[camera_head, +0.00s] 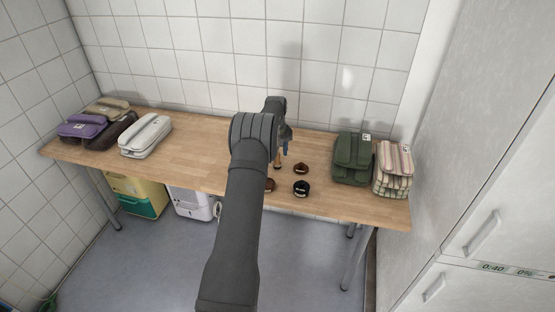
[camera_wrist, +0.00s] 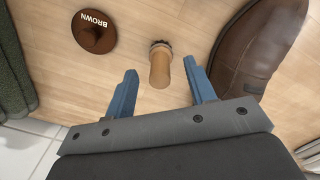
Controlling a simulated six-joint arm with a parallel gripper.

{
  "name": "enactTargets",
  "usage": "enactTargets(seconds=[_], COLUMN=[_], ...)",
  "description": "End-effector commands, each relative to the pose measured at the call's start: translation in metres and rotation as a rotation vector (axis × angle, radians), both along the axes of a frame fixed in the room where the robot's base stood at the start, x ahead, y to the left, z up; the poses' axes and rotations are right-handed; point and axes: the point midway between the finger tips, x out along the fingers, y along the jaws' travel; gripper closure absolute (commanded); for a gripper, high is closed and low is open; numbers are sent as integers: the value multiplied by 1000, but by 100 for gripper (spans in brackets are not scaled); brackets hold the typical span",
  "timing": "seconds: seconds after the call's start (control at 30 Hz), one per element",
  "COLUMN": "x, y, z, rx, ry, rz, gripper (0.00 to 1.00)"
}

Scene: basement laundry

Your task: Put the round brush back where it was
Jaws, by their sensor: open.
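The round brush (camera_wrist: 160,68) has a light wooden handle and dark bristles. It seems to stand on its bristles on the wooden table. My gripper (camera_wrist: 160,86) is open, with its blue fingers apart, and the handle's end shows between and just beyond the fingertips. Nothing is held. In the head view my gripper (camera_head: 286,146) is over the middle of the table, and the brush (camera_head: 277,162) shows partly beside my arm. A tin lettered BROWN (camera_wrist: 94,32) lies left of the brush in the wrist view. A brown shoe (camera_wrist: 258,48) lies to its right.
The head view shows several tins, including a black one (camera_head: 301,188), near the brush. A green bag (camera_head: 353,158) and a striped bag (camera_head: 394,168) stand at the right. A white bag (camera_head: 146,135) and a purple one (camera_head: 84,130) are at the left. The tiled wall is behind.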

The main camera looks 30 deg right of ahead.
Motion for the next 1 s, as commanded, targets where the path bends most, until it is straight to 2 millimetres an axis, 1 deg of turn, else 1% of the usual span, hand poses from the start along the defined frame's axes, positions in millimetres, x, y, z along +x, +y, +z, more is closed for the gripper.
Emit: enactTargets(seconds=[0.03, 0.2, 0.3, 0.4, 0.53, 0.8, 0.93, 1.0], x=[1, 1, 1, 2, 1, 1, 1, 1], y=[0, 1, 1, 1, 2, 2, 2, 2], z=[13, 49, 64, 75, 81, 81, 78, 72], rx=[-2, -1, 0, 0, 0, 0, 1, 1], ry=[-3, -2, -1, -1, 0, 0, 1, 2], rz=[0, 0, 0, 0, 0, 0, 0, 0], gripper=[50, 50, 50, 50, 50, 50, 50, 50])
